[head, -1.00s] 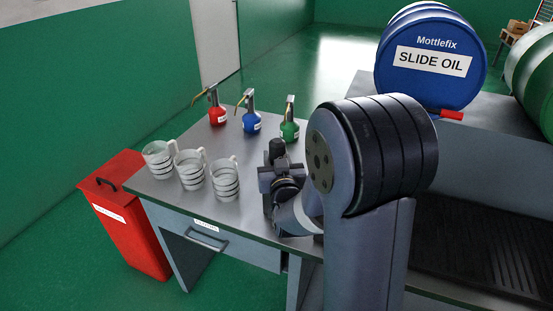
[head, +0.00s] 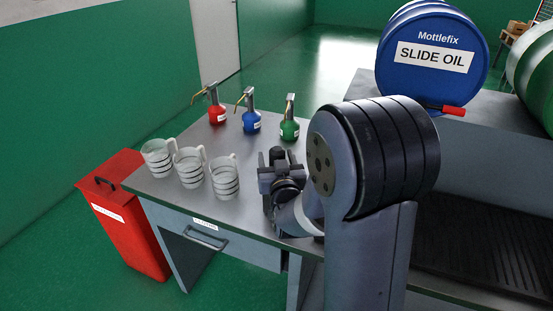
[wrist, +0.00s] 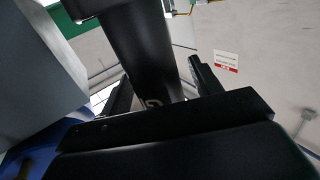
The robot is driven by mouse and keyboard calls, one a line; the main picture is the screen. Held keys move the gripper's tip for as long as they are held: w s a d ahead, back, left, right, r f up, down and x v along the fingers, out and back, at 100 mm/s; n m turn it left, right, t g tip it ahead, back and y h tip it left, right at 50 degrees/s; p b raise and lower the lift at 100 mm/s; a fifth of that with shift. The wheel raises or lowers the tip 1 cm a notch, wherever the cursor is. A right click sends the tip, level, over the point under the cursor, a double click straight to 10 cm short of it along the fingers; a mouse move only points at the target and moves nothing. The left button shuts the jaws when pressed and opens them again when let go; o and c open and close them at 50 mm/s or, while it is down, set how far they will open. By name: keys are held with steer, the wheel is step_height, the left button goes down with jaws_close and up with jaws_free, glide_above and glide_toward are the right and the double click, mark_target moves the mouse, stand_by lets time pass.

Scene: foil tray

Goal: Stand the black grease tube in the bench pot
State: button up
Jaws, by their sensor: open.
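The black grease tube (wrist: 148,45) looks like the thick dark cylinder between my fingers in the wrist view. Its dark end (head: 277,155) seems to show between the fingertips in the head view. My gripper (head: 277,163) is open over the bench, right of the measuring jugs and in front of the green oil can. In the wrist view the fingers of my gripper (wrist: 162,88) stand apart on either side of the tube. I cannot tell whether either finger touches it. I cannot make out the bench pot; my arm hides part of the bench.
Three clear jugs (head: 190,168) stand at the bench's left. Red (head: 217,114), blue (head: 251,121) and green (head: 289,129) oil cans stand behind. A blue drum (head: 430,80) lies at right. A red bin (head: 125,225) stands left of the bench (head: 240,215).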

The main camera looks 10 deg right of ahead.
steer(key=shift+s+f, duration=0.1)
steer(key=shift+s, duration=0.05)
steer(key=s+a+b, duration=0.1)
steer(key=s, duration=0.9)
steer(key=shift+s, duration=0.25)
steer(key=shift+w, duration=0.1)
steer(key=w, duration=0.3)
steer(key=w+p, duration=0.1)
steer(key=w, duration=0.3)
steer(key=w+d+r+p, duration=0.1)
steer(key=w, duration=0.2)
steer(key=shift+w, duration=0.4)
steer(key=shift+s+r+p, duration=0.1)
steer(key=shift+r+p, duration=0.7)
steer(key=shift+p, duration=0.15)
steer(key=shift+f, duration=0.1)
